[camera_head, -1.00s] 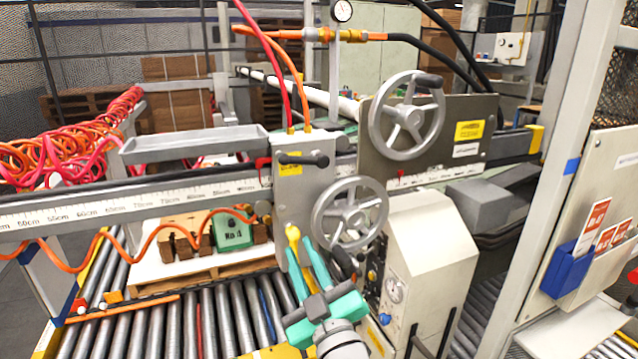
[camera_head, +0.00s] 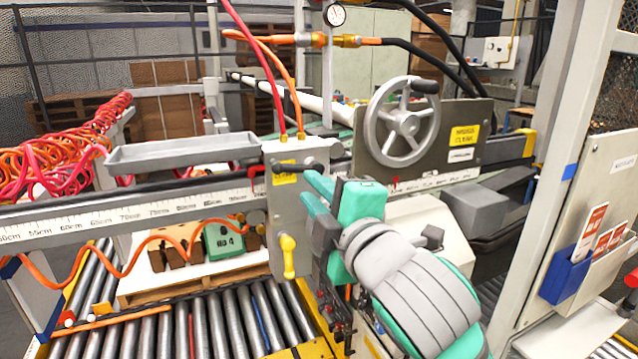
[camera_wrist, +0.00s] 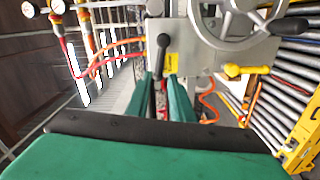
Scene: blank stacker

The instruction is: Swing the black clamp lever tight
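The black clamp lever (camera_wrist: 162,45) shows in the wrist view against the grey carriage plate, just beyond my fingertips and lined up with the gap between them. I see no clear contact with the lever.
A yellow handle (camera_head: 288,256) hangs low on the plate. A large handwheel (camera_head: 402,122) stands to the right; my gripper and arm cover the lower one, which shows in the wrist view (camera_wrist: 238,20). Red and orange hoses (camera_head: 275,80) rise above the plate.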

